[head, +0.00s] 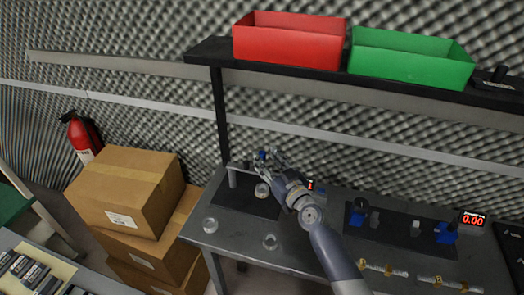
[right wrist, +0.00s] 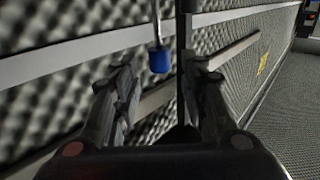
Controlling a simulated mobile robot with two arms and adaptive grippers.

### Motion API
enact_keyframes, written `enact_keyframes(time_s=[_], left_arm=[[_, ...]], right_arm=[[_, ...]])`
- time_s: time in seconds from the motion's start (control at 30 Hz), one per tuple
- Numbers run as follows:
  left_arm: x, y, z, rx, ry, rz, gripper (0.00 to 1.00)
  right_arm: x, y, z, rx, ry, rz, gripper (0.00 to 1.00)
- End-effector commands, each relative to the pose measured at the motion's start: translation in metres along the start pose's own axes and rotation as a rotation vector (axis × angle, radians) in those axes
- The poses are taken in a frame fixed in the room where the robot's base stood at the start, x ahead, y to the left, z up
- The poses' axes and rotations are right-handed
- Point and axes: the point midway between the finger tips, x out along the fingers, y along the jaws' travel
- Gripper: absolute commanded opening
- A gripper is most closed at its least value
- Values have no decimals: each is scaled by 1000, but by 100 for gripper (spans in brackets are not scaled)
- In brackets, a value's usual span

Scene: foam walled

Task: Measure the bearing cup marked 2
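Three pale ring-shaped cups show in the head view. One cup (head: 262,190) is on the dark mat (head: 240,204) beside a grey post, a second cup (head: 210,225) is at the table's left edge, and a third cup (head: 270,241) is near the front edge. No mark is readable on any of them. My right gripper (head: 266,158) is above and behind the cup on the mat, by a blue-tipped part (head: 262,154). In the right wrist view its fingers (right wrist: 160,98) are apart with nothing between them, and the blue tip (right wrist: 158,60) shows beyond. My left gripper is out of view.
A red bin (head: 289,55) and a green bin (head: 408,68) sit on the shelf above. A display (head: 472,220) reads 0.00 at the right, near blue fixtures (head: 445,233). A small red display (head: 310,184) is close to my right arm. Cardboard boxes (head: 125,205) stand left of the table.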

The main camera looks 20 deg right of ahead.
Motion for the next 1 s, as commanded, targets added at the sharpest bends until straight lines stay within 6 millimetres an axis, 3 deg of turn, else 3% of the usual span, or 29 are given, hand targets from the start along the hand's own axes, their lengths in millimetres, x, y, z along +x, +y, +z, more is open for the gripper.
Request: enact_keyframes(time_s=[0.1,0.3,0.67,0.83,1.0], left_arm=[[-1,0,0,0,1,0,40],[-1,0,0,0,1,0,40],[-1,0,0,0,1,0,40],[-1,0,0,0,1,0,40],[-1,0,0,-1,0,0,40]], right_arm=[[17,0,-1,1,1,0,39],[34,0,0,-1,0,0,39],[37,0,0,-1,-1,0,39],[37,0,0,-1,-1,0,3],[37,0,0,-1,-1,-1,1]])
